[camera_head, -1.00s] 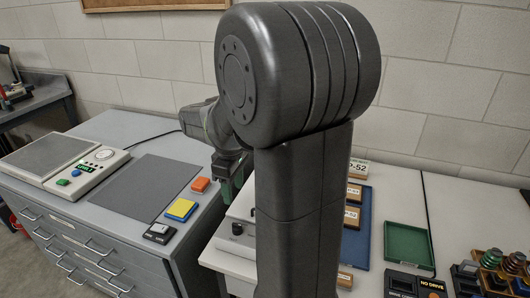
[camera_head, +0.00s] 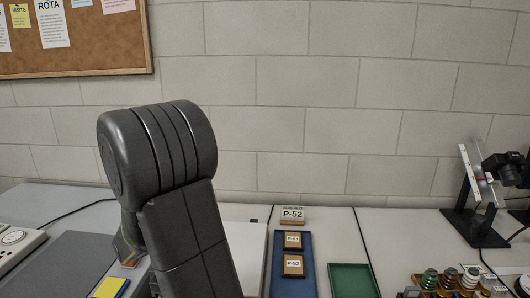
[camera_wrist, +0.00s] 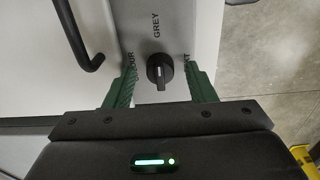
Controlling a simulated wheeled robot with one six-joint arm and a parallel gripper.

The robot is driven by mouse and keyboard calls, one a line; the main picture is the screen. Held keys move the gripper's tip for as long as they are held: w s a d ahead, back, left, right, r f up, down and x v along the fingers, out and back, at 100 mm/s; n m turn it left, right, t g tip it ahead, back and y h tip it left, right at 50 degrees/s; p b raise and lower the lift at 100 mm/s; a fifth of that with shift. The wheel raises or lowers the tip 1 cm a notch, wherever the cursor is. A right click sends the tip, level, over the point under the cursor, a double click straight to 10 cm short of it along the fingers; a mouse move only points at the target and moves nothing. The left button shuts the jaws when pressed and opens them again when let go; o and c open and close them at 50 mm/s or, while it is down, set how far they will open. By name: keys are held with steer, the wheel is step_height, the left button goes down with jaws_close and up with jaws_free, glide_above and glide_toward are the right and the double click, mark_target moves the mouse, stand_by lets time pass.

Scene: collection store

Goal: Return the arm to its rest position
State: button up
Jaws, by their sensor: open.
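My gripper (camera_wrist: 162,92) shows in the wrist view with its two green fingers apart and nothing between them. Beyond the fingers is a black rotary knob (camera_wrist: 160,70) on a light panel, with the word GREY above it and lettering partly hidden by the fingers. I cannot tell whether a finger touches the panel. In the head view my dark arm stands at the left of centre, and the gripper is hidden behind it.
A black handle (camera_wrist: 80,35) lies left of the knob. In the head view, a blue tray (camera_head: 279,270) with labelled blocks, a green tray (camera_head: 352,280) and a yellow pad (camera_head: 109,288) lie on the worktops. A stand with a camera (camera_head: 480,200) is at the right.

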steer(key=shift+f, duration=0.2)
step_height(320, 180, up, 14)
steer(key=p, duration=0.1)
step_height(320, 180, down, 14)
steer(key=shift+f+b, duration=0.1)
steer(key=shift+b, duration=0.4)
steer(key=m, duration=0.8)
steer(key=shift+m, duration=0.3)
steer(key=m, duration=0.4)
steer(key=shift+m, duration=2.6)
